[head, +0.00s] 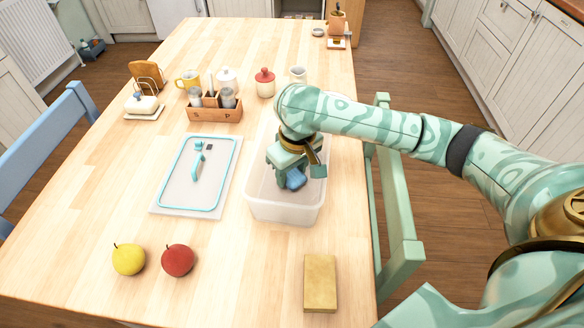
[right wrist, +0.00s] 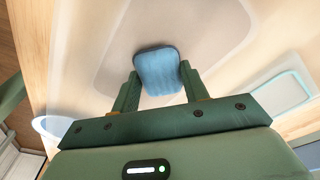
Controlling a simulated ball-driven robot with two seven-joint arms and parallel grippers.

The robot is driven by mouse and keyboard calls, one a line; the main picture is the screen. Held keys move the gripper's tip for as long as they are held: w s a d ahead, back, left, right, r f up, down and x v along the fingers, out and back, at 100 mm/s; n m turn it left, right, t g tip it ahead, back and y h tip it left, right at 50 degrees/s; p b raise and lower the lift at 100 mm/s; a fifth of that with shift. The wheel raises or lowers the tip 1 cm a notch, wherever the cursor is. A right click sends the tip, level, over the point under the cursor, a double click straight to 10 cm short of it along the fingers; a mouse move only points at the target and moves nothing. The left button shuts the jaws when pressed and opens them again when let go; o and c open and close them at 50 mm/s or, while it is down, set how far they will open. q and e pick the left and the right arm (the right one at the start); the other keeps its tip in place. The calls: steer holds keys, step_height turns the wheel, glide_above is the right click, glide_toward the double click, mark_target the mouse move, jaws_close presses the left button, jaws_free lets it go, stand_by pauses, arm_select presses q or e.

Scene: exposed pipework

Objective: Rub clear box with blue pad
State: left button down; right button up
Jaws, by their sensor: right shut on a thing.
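A clear box (head: 287,208) stands open on the wooden table. My right gripper (head: 293,178) reaches down into it and is shut on a blue pad (head: 296,179). In the right wrist view the blue pad (right wrist: 158,72) sits between the two fingers of the gripper (right wrist: 158,88), over the box's pale floor (right wrist: 105,70). I cannot tell whether the pad touches the floor. The box's far part is hidden behind my arm. My left gripper is not in view.
A flat lid with a teal seal (head: 180,195) lies left of the box. A yellow fruit (head: 129,259), a red fruit (head: 178,261) and a tan block (head: 320,283) lie in front. A wooden caddy (head: 215,114) and a red-lidded jar (head: 265,84) stand behind. A green chair (head: 398,215) is at the right.

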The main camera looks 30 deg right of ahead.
steer(key=shift+f, duration=0.35)
